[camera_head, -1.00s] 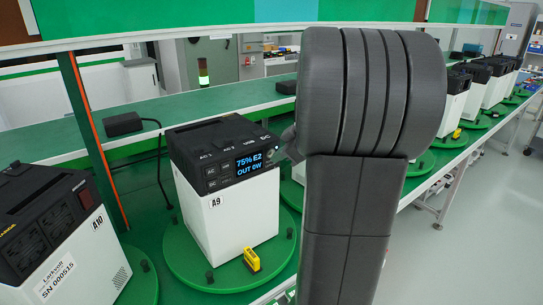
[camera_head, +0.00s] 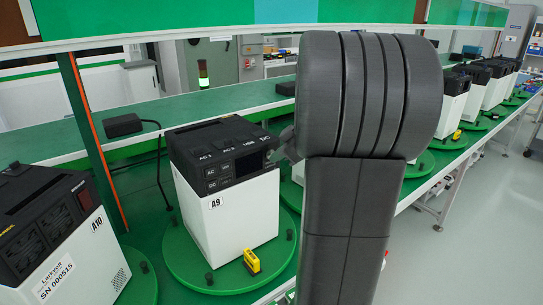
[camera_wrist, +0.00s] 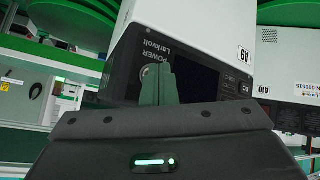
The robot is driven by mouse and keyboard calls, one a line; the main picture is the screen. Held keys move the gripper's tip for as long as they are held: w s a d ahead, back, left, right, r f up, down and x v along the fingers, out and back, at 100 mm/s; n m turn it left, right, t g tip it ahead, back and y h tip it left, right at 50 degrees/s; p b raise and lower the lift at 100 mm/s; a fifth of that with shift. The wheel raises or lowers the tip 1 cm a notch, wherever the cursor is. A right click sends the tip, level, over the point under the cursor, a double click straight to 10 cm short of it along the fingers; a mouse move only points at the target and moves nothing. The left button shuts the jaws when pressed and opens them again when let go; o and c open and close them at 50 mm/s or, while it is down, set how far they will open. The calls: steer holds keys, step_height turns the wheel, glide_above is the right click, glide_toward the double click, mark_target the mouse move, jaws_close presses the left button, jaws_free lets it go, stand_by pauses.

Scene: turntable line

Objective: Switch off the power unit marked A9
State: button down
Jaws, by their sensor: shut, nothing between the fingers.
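The power unit marked A9 (camera_head: 245,215) is a white box with a black top and front panel, standing upright on a green round turntable (camera_head: 200,278). Its display (camera_head: 249,164) is dark. In the wrist view the unit (camera_wrist: 195,30) appears tilted, with the word POWER beside a round button (camera_wrist: 147,72). My gripper (camera_wrist: 158,82) is shut and empty, its fingertips at the panel beside the button and partly covering it. I cannot tell whether they touch it. In the head view the fingertips are mostly hidden behind my arm.
Unit A10 (camera_head: 55,235) stands at the left on its own turntable. A small yellow device (camera_head: 251,261) sits on A9's turntable near the front. A black adapter (camera_head: 123,125) with a cable lies on the green bench behind. More units (camera_head: 453,98) line up at the right.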

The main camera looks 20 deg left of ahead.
steer(key=shift+s+d+f+b, duration=0.15)
steer(key=shift+s+d+b, duration=0.05)
steer(key=shift+d+b, duration=0.2)
steer(key=shift+s+d, duration=0.15)
steer(key=shift+s, duration=0.1)
steer(key=s+d+b, duration=0.1)
steer(key=d, duration=0.1)
steer(key=s+d+b, duration=0.2)
stand_by(0.5)
steer(key=shift+a, duration=0.1)
stand_by(0.4)
